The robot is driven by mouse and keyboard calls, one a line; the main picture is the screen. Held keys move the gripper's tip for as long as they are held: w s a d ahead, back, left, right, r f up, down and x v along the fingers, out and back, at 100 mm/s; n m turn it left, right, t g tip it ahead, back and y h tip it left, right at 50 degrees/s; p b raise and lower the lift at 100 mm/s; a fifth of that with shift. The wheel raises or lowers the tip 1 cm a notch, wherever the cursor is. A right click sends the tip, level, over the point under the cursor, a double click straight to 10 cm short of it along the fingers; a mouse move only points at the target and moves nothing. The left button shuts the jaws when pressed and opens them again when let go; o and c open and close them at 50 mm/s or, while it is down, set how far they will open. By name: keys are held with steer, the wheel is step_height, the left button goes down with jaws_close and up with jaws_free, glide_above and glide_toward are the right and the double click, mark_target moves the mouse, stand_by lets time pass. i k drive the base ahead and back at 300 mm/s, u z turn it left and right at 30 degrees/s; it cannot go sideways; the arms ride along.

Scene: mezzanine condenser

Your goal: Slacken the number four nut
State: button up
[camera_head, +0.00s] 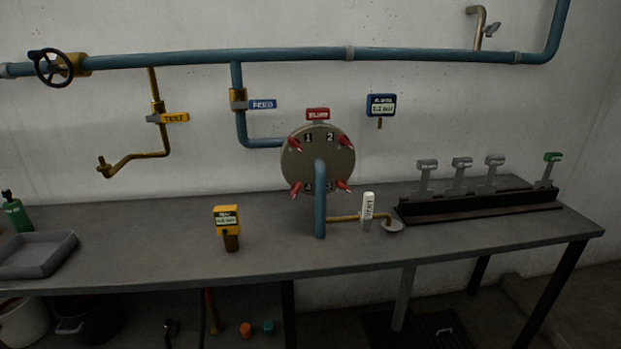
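A round grey flange (330,165) with a red tag (317,114) on top stands at the middle of the bench. Four red nuts sit around its face: upper left (295,144), upper right (346,142), lower left (297,189) and lower right (343,185). The plates by the upper nuts read 1 (308,138) and 2 (330,137). The lower plates are dark and partly hidden by a blue pipe (320,205), so I cannot read surely which nut is number four. My gripper is not in view.
A yellow meter (228,228) stands left of the flange. A white-tagged drain valve (368,211) and a rack of tagged levers (480,203) are to the right. The bench front is mostly clear.

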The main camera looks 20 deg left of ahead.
mark_target(296, 188)
steer(key=k, duration=1)
steer(key=u, duration=0.4)
steer(key=i, duration=0.85)
steer(key=u, duration=0.1)
